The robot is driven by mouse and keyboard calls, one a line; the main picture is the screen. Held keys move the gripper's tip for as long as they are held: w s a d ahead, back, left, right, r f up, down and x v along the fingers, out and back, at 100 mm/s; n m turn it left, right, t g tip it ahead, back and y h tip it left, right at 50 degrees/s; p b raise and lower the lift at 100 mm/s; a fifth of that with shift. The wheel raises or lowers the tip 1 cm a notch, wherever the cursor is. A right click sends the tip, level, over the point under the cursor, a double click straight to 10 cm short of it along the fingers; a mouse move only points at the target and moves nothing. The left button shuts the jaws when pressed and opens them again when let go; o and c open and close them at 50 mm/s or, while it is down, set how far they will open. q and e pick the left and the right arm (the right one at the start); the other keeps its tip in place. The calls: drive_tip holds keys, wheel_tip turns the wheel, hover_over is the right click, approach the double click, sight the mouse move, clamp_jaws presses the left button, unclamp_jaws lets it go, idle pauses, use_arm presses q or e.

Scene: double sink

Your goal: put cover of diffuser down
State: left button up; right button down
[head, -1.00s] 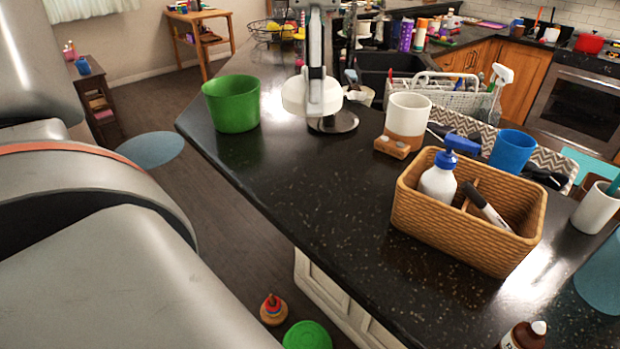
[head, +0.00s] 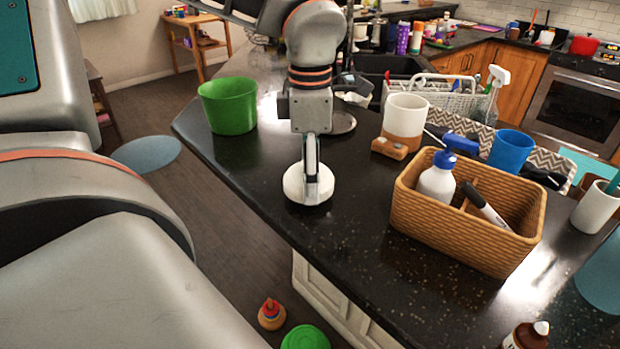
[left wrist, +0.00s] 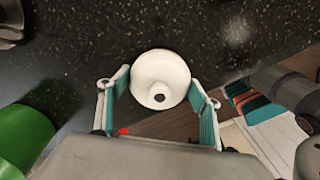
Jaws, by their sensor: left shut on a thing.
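The white, dome-shaped diffuser cover (head: 300,190) is near the front-left edge of the black counter. My left gripper (head: 311,165) is above it, pointing down. In the left wrist view the round cover (left wrist: 160,70) with a small dark hole sits between the two teal-padded fingers, and the gripper (left wrist: 160,88) is shut on it. I cannot tell whether the cover touches the counter. A flat dark disc (head: 343,123), which looks like the diffuser's base, lies on the counter behind the gripper, partly hidden by it.
A green bucket (head: 228,112) stands to the left. Bare counter (head: 355,205) lies between cover and basket. The counter edge is close to the cover.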

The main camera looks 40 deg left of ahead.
use_arm(q)
drive_tip(key=shift+f, duration=0.75)
drive_tip(key=shift+f, duration=0.15)
drive_tip(key=o, duration=1.1)
wheel_tip(320, 180, up, 12)
drive_tip(key=shift+r, duration=0.25)
drive_tip(key=shift+f, duration=0.1)
